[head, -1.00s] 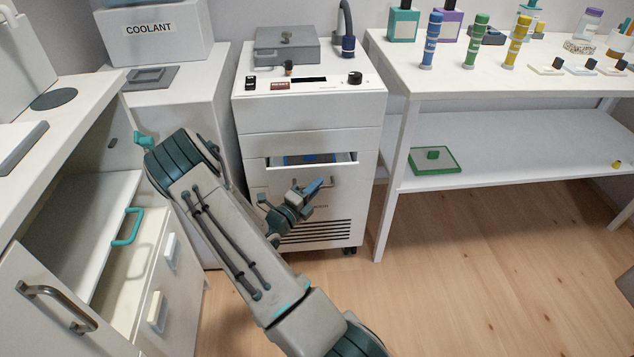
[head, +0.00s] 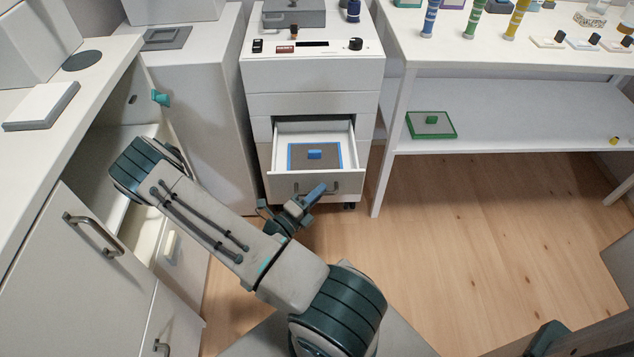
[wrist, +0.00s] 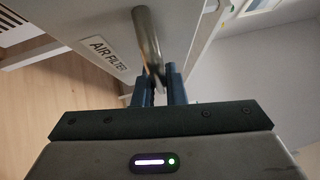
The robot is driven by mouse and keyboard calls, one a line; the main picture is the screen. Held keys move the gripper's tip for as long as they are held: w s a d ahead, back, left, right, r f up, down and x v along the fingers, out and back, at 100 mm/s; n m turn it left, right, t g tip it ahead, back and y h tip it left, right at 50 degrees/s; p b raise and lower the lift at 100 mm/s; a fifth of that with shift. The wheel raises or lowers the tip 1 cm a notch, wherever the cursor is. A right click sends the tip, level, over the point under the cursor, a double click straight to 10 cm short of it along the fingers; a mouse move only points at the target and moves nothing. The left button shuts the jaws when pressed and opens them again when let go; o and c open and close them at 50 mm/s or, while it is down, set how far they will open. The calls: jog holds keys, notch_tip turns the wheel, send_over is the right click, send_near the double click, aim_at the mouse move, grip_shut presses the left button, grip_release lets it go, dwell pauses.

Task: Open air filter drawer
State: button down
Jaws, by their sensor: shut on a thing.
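The air filter drawer (head: 286,184) is pulled out from the white cabinet and shows its inside in the head view. A grey filter panel with a blue rim and blue knob (head: 315,154) lies flat in it. My gripper (head: 316,196) is at the drawer's front. In the wrist view my gripper's blue fingers (wrist: 160,88) are shut on the metal bar handle (wrist: 147,38). The "AIR FILTER" label (wrist: 109,54) is on the drawer front beside the handle. In the head view the handle (head: 331,187) is partly hidden by my gripper.
A white table (head: 480,68) with bottles stands at the right, a green-rimmed panel (head: 431,125) on its lower shelf. White cabinets with a door handle (head: 95,234) stand close on the left of my arm. The wooden floor (head: 480,220) at the right is clear.

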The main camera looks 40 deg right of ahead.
jog(key=shift+s, duration=0.1)
jog(key=c, duration=1.5)
grip_release()
jog(key=s+a+f, duration=0.1)
jog(key=a, duration=0.6)
jog(key=shift+a+p, duration=0.25)
jog(key=shift+p, duration=0.2)
